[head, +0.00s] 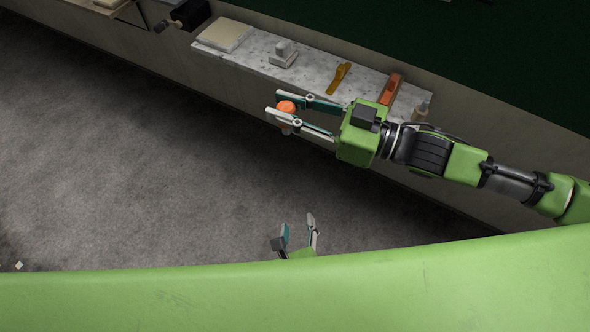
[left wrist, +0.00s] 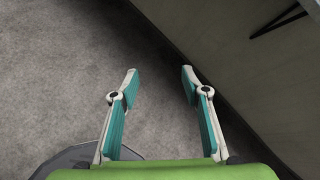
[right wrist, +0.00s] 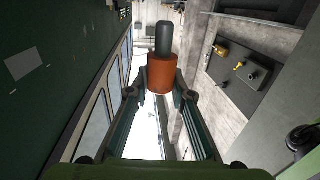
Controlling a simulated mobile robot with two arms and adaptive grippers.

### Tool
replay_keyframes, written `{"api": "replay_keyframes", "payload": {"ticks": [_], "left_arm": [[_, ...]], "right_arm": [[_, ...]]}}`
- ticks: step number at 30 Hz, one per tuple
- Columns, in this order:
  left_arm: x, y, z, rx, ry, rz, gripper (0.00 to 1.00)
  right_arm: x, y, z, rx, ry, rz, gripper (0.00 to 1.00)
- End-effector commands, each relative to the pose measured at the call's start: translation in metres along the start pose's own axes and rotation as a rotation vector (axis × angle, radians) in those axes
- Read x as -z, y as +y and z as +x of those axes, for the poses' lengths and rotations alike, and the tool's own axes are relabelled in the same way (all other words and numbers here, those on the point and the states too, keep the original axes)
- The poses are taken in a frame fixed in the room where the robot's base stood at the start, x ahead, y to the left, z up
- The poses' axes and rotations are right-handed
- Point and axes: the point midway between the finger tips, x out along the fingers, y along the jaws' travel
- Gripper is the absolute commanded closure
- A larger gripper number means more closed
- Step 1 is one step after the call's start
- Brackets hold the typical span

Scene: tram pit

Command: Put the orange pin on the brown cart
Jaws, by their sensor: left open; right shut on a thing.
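My right gripper (head: 280,109) is shut on the orange pin (head: 286,106) and holds it in the air in front of the ledge. In the right wrist view the pin (right wrist: 161,75) has an orange collar between the fingertips and a dark grey shaft pointing away from them. My left gripper (head: 299,226) is open and empty, low over the grey floor; its spread fingers also show in the left wrist view (left wrist: 160,72). I cannot make out a brown cart for certain in any view.
A speckled ledge (head: 262,72) along the wall holds a beige pad (head: 223,34), a grey block (head: 284,52), a yellow tool (head: 339,78), an orange tool (head: 390,89) and a small bottle (head: 420,111). A tan surface (head: 95,5) shows at the top left.

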Motion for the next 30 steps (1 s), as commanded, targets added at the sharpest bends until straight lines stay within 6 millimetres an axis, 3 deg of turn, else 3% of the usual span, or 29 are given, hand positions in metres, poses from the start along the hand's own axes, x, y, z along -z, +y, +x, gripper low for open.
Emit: {"api": "replay_keyframes", "payload": {"ticks": [3, 9, 15, 18, 23, 30], "left_arm": [[-0.051, -0.044, -0.029, 0.054, -0.132, 0.139, 0.58], [-0.135, -0.093, -0.088, 0.070, -0.360, 0.326, 0.58], [-0.195, -0.111, -0.136, 0.027, -0.519, 0.423, 0.58], [-0.211, -0.114, -0.150, 0.009, -0.558, 0.444, 0.58], [-0.223, -0.115, -0.153, -0.005, -0.584, 0.457, 0.58], [-0.244, -0.120, -0.122, -0.005, -0.586, 0.458, 0.58]], "right_arm": [[0.001, 0.000, 0.000, 0.001, 0.001, 0.000, 1.00], [0.001, 0.000, 0.000, 0.001, 0.001, 0.000, 1.00], [0.001, 0.000, 0.000, 0.000, 0.001, 0.000, 1.00], [0.001, 0.000, 0.000, 0.000, 0.001, 0.000, 1.00], [0.001, 0.000, 0.000, 0.000, 0.001, 0.000, 1.00], [0.001, 0.000, 0.000, 0.000, 0.001, 0.000, 1.00]]}}
